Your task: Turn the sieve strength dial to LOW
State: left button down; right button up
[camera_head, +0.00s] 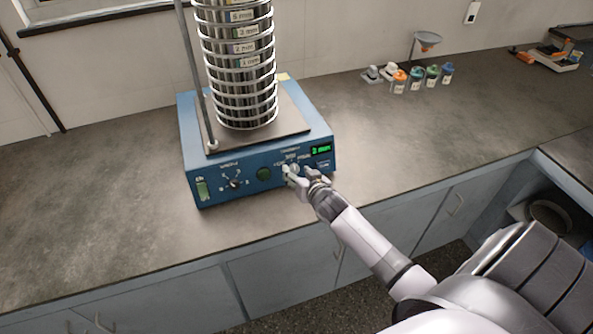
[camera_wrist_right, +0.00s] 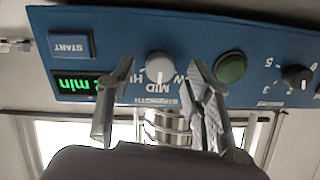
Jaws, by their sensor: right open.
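The sieve shaker (camera_head: 190,160) has a blue front panel on the counter. In the right wrist view, which shows the panel upside down, the strength dial (camera_wrist_right: 159,67) is a pale round knob. Its mark points to MID; HI shows on one side, and LOW is partly hidden by a finger. My right gripper (camera_head: 291,173) is at the panel, largely covering the dial in the head view. In the wrist view the right gripper (camera_wrist_right: 150,75) is open, its fingers on either side of the dial with visible gaps. My left gripper is not in view.
A round green button (camera_wrist_right: 230,67) and a black dial (camera_wrist_right: 296,76) share the panel with a START button (camera_wrist_right: 72,45) and green display (camera_wrist_right: 77,83). A tall sieve stack (camera_head: 240,80) stands on top. Small bottles (camera_head: 415,78) stand at the back right. The counter is otherwise mostly clear.

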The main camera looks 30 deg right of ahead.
jog(key=shift+w+d+f, duration=0.1)
jog(key=shift+w+f, duration=0.15)
jog(key=shift+w, duration=0.4)
grip_shut()
